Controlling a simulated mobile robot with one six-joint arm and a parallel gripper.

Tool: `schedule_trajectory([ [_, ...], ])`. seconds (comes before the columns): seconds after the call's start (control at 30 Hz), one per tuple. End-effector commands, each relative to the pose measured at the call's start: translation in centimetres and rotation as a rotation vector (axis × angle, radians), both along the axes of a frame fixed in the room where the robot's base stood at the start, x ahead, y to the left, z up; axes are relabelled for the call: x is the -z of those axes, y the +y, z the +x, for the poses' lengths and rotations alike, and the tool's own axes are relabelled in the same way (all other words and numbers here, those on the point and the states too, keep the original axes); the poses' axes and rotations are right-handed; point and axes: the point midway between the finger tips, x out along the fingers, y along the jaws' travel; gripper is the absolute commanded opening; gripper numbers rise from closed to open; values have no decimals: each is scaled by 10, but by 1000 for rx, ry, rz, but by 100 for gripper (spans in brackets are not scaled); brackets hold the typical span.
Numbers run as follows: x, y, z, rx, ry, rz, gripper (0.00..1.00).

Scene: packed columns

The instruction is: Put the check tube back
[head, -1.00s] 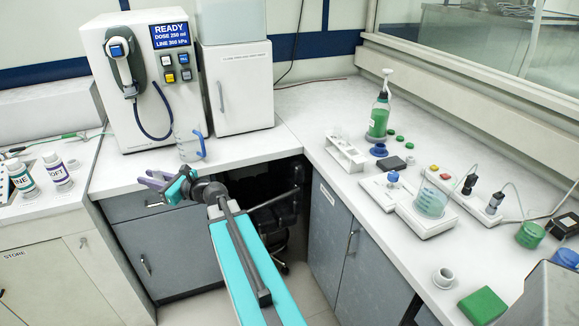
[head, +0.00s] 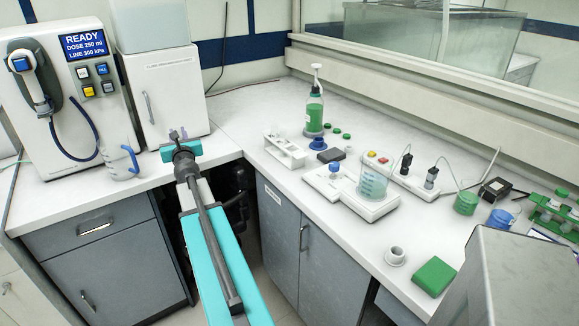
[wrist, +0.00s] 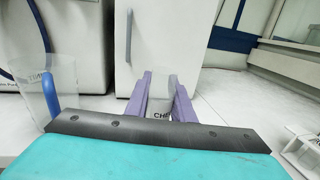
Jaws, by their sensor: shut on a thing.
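My gripper (head: 178,134) is in front of the white cabinet near the bench corner. In the wrist view its two purple fingers (wrist: 160,98) are shut on the check tube (wrist: 159,92), a pale grey-white piece whose label shows only "CHE". Its lower part is hidden behind my wrist's dark edge. In the head view the tube is too small and covered to make out. A white rack (head: 286,151) with openings stands on the right bench, right of my gripper; a part of it shows at the wrist view's right edge (wrist: 304,150).
A clear jug with a blue handle (head: 121,160) stands left of my gripper, before the dispenser (head: 75,110). A green pump bottle (head: 314,112), a blue ring piece (head: 318,144) and a scale with a beaker (head: 372,182) stand near the rack. The bench left of the rack is clear.

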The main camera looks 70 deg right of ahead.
Motion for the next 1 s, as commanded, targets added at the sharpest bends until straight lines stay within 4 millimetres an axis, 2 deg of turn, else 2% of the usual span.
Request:
schedule_trajectory([
  [0.03,0,-20,-11,57,0,2,0],
  [0.2,-5,-78,-57,250,5,3,0],
  [0.37,-9,-126,-107,433,11,2,0],
  [0.5,-13,-162,-155,596,15,2,0],
  [0.67,-18,-195,-215,788,18,3,0],
  [0.8,-23,-219,-272,958,18,4,0],
  [1.0,-28,-237,-341,1164,17,10,0],
])
